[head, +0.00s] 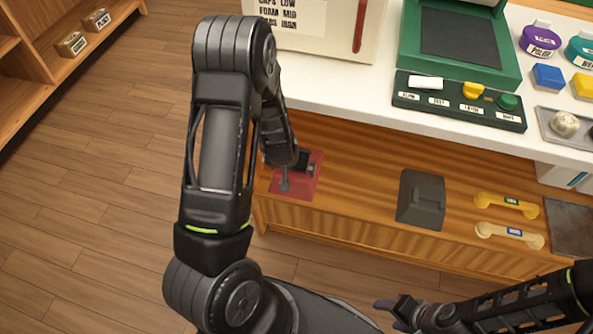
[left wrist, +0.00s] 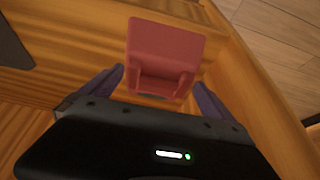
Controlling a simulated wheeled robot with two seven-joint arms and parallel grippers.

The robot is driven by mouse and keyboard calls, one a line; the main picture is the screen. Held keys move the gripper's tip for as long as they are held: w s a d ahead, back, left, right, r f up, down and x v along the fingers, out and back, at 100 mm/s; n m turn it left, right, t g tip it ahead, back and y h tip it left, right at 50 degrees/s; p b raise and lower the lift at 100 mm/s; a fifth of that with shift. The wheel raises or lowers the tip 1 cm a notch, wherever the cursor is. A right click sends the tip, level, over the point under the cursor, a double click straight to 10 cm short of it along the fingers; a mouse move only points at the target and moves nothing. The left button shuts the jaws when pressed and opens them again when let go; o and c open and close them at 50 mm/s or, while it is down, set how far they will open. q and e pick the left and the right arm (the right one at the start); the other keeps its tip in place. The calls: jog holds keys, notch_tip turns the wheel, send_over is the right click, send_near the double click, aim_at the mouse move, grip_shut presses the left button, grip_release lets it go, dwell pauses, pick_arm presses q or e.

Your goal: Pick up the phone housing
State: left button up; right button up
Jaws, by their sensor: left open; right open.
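A red phone housing (head: 306,187) lies on the wooden counter near its left end, partly hidden by my left arm in the head view. In the left wrist view the red housing (left wrist: 166,45) sits ahead of and between the two fingers of my left gripper (left wrist: 159,79), which is open. A dark grey phone housing (head: 421,199) lies on the counter to the right of the red one. My right gripper (head: 392,307) is open and away from both housings, low in front of the counter.
Two yellow handsets (head: 507,205) lie right of the grey housing, beside a dark plate (head: 573,228). A white shelf (head: 350,75) above the counter carries a green machine (head: 460,103), colored blocks and round labelled tins. Wooden shelving (head: 40,40) stands at the far left, with open floor between.

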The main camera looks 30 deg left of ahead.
dwell(0.6)
pick_arm(q)
jog(key=c, duration=1.8)
